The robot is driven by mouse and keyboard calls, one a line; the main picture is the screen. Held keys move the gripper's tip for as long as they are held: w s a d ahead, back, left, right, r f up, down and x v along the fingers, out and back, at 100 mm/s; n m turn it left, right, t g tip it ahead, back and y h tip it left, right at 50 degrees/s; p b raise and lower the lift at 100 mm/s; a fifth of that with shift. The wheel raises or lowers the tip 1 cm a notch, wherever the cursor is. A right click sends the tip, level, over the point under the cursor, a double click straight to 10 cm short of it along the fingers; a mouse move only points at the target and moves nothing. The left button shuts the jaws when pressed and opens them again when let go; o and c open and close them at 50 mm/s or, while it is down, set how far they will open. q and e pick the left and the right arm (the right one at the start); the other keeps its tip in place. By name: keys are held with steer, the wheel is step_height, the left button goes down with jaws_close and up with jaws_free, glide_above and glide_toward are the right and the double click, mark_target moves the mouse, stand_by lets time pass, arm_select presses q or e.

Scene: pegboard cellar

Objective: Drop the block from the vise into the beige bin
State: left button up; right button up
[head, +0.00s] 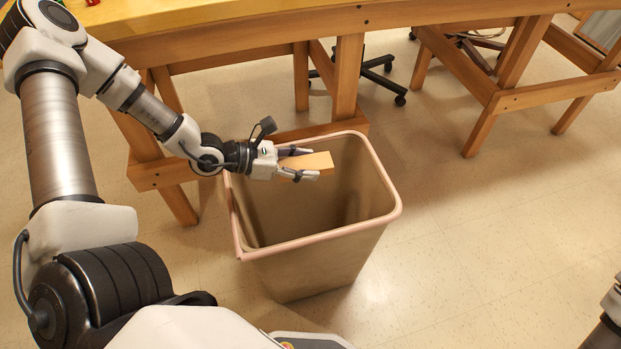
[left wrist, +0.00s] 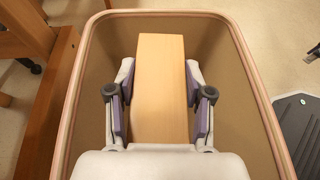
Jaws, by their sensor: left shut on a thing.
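The beige bin (head: 318,243) stands on the floor beside the workbench, with a pinkish rim and an open top. My left gripper (head: 300,165) is over the bin's opening, shut on a light wooden block (head: 318,161). In the left wrist view, the block (left wrist: 160,85) lies between the two fingers, with the bin's rim (left wrist: 82,75) around it on the visible sides. The block sits above the bin's interior. The vise is not in view. My right gripper is not in view; only a bit of my right arm shows at the lower right.
A wooden workbench (head: 240,27) with a yellow top runs along the back, its legs just behind the bin. Another wooden frame (head: 497,95) stands at the upper right. A black wheeled chair base (head: 375,72) is under the bench. The tiled floor right of the bin is clear.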

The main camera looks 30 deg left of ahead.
arm_select(q)
step_height(320, 180, down, 3)
steer(key=shift+f+b, duration=0.1)
steer(key=shift+b, duration=0.8)
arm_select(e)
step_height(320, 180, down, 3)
arm_select(q)
steer(key=o, duration=1.2)
steer(key=shift+m+g+h, duration=0.5)
steer(key=shift+m+g, duration=0.2)
steer(key=shift+m, duration=0.1)
steer(key=d+r+p, duration=0.2)
steer(key=r+p, duration=0.9)
steer(key=p, duration=0.1)
steer(key=d+r+p, duration=0.3)
steer(key=r+p, duration=0.8)
steer(key=p, duration=0.2)
steer(key=d+r+p, duration=0.2)
steer(key=r+p, duration=0.9)
steer(key=p, duration=0.1)
steer(key=shift+s+d+r, duration=0.1)
steer(key=shift+s+d, duration=0.1)
steer(key=shift+s, duration=0.15)
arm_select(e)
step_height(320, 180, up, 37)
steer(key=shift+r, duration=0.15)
